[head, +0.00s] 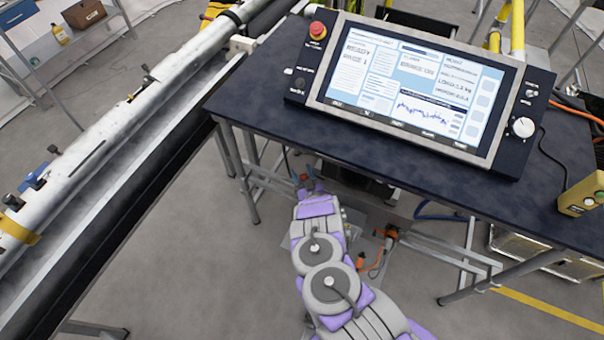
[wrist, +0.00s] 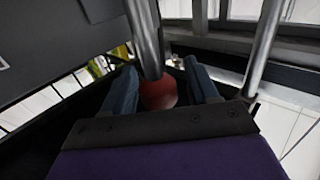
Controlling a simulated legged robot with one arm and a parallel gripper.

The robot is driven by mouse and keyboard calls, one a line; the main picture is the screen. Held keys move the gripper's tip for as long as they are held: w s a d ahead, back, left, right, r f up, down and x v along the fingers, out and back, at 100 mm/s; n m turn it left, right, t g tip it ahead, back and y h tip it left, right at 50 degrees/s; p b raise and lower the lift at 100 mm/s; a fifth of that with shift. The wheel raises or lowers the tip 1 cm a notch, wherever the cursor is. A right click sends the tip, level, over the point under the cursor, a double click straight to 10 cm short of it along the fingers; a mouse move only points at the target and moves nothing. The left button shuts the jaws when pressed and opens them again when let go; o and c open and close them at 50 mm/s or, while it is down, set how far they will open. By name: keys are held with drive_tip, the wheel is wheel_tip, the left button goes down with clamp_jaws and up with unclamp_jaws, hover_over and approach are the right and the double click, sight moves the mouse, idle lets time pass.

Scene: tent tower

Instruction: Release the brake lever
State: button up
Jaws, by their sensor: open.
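A red ball knob (wrist: 158,95) shows in the wrist view at the end of a grey metal rod (wrist: 145,38), which looks like the brake lever. My gripper (wrist: 158,76) is open, with one blue finger on each side of the knob. I cannot tell whether either finger touches it. In the head view my gripper (head: 307,187) is low, at the front edge of the dark table. A small red spot (head: 304,178) shows at its tip; the lever's rod and base cannot be made out there.
The dark table (head: 400,205) carries a console with a lit screen (head: 415,85) and a red emergency button (head: 317,30). A long white tube (head: 110,130) on a rail runs along the left. Another metal post (wrist: 265,45) stands right of my gripper in the wrist view.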

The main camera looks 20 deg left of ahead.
clamp_jaws()
idle(0.4)
